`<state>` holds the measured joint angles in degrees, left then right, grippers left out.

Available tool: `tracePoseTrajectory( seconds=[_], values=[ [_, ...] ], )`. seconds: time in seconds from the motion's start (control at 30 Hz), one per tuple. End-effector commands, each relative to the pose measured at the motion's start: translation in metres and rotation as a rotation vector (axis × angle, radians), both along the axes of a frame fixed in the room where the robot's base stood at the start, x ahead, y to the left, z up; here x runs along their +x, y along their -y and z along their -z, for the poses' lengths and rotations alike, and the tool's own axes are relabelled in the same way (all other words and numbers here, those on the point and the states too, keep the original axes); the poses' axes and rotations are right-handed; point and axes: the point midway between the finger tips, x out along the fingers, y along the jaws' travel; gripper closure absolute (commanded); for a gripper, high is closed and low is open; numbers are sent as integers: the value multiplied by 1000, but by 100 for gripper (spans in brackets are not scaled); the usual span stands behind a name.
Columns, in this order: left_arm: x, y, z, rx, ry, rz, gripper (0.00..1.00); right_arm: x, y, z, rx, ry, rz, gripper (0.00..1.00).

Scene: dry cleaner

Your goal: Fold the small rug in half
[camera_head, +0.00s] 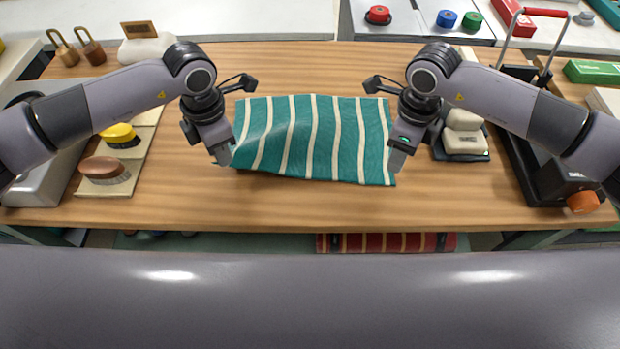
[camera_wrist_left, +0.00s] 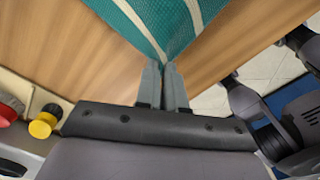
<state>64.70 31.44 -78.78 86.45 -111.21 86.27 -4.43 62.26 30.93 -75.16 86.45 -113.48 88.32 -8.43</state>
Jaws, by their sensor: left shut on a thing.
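The small rug (camera_head: 318,140) is teal with cream stripes and lies spread on the wooden table. Its left side is slightly rippled. My left gripper (camera_head: 223,156) is at the rug's near left corner. In the left wrist view the fingers (camera_wrist_left: 165,75) are shut on that corner, and the rug (camera_wrist_left: 160,25) narrows to a point between them. My right gripper (camera_head: 397,160) is at the rug's right edge near the near right corner. Its fingers overlap the edge, and I cannot tell whether they hold cloth.
On the wooden table (camera_head: 300,208), brushes (camera_head: 105,168) stand at the left. White blocks on a dark tray (camera_head: 464,142) and a black device with an orange knob (camera_head: 582,202) are at the right. Bare wood lies in front of the rug. A red striped roll (camera_head: 385,243) is below the front edge.

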Motion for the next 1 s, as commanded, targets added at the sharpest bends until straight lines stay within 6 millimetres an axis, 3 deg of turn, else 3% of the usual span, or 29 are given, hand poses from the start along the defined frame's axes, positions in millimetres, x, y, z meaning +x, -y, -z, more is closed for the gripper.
tracePoseTrajectory(
  seconds=[0.07, 0.27, 0.3, 0.33, 0.57, 1.0],
  values=[
    [0, 0, 0, 0, 0, 0, 100, 0, 0, 0, 0, 0, 0, 36],
    [0, 0, 0, 0, 0, 0, 100, 0, 0, 0, 0, 0, 0, 36],
    [0, 0, 0, 0, 0, 0, 100, 0, 0, 0, 0, 0, 0, 49],
    [0, 0, 0, 0, 0, 0, 100, 0, 0, 0, 0, 0, 0, 52],
    [0, 0, 0, 0, 0, 0, 100, -2, -1, 1, 17, -2, -1, 52],
    [0, 0, 0, 0, 0, 0, 100, -33, -6, 7, 373, 41, -2, 52]
  ],
)
